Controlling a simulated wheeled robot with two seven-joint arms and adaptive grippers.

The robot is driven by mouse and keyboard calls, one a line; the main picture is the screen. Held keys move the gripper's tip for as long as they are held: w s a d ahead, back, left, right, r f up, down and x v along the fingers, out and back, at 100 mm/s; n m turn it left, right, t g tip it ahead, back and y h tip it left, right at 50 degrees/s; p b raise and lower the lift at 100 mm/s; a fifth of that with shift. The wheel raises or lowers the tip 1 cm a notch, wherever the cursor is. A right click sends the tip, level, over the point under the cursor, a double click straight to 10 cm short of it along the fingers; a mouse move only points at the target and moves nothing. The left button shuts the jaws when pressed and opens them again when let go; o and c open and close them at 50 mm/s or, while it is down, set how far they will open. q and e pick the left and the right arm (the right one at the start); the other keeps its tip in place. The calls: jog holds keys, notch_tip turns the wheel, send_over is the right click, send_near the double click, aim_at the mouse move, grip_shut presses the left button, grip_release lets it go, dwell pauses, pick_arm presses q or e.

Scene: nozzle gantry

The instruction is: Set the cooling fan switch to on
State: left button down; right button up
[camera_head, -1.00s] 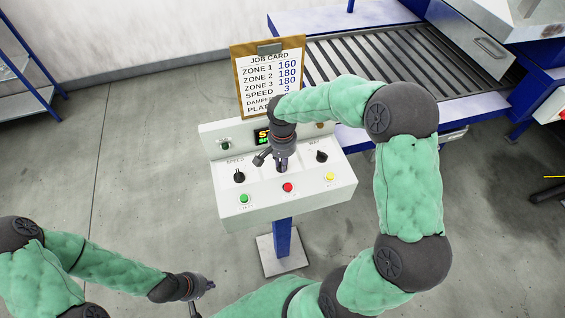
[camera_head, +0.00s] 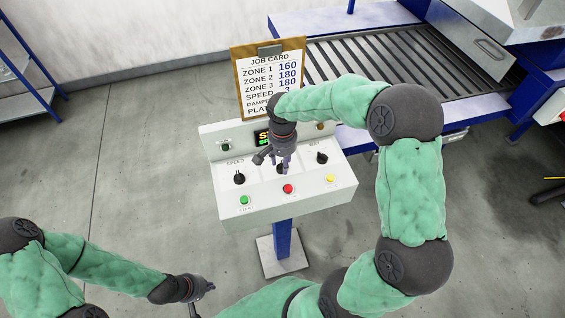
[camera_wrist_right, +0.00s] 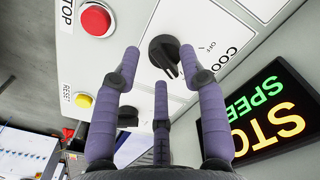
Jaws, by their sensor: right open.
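The cooling switch (camera_wrist_right: 164,52) is a black rotary knob on the white control panel (camera_head: 232,207). In the right wrist view part of its label, "COO", and an "OFF" mark show beside it. Its pointer ridge faces down and slightly right there; I cannot tell its setting for sure. My right gripper (camera_head: 284,165) is over the panel's middle and hides most of this knob in the head view. Its purple fingers (camera_wrist_right: 163,82) are open and spread around the knob's near side, apart from it. My left gripper (camera_head: 204,288) is open and empty, low left, away from the panel.
The speed knob (camera_head: 239,178) and another knob (camera_head: 321,158) flank the switch. Green (camera_head: 244,200), red (camera_head: 288,189) and yellow (camera_head: 330,179) buttons line the front. A lit display (camera_wrist_right: 262,108) and job card (camera_head: 268,75) stand behind, near a roller conveyor (camera_head: 400,65).

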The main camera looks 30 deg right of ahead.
notch_tip(320, 180, up, 11)
dwell(0.3)
jog(key=shift+f, duration=0.1)
dwell(0.4)
